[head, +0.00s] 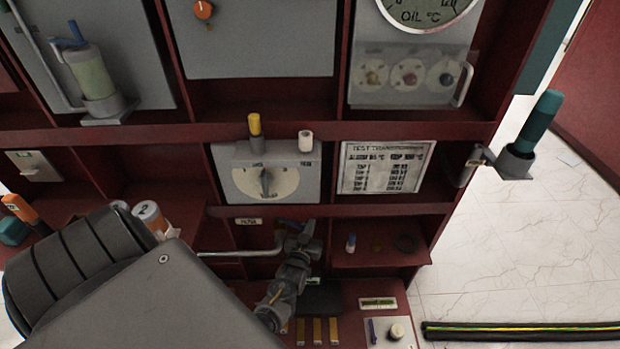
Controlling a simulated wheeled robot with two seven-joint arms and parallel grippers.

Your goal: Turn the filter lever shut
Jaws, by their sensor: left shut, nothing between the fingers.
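A small label (248,221), which seems to read FILTER, is on the red rack's lower middle bay. A grey pipe (240,253) runs below it toward the right. A small blue lever (289,224) shows at the pipe's right end, partly hidden by my gripper. My left gripper (304,232) is shut and empty, its tips at or right beside the blue lever; I cannot tell whether they touch. The lever's angle is hard to read. My grey left arm covers the lower left. My right gripper is not in view.
A dial panel with a yellow-topped handle (255,125) is just above. A printed test plate (385,168) is right of it. A shelf (380,257) with small parts is right of my gripper. A teal-handled tool (540,122) sticks out at the rack's right side.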

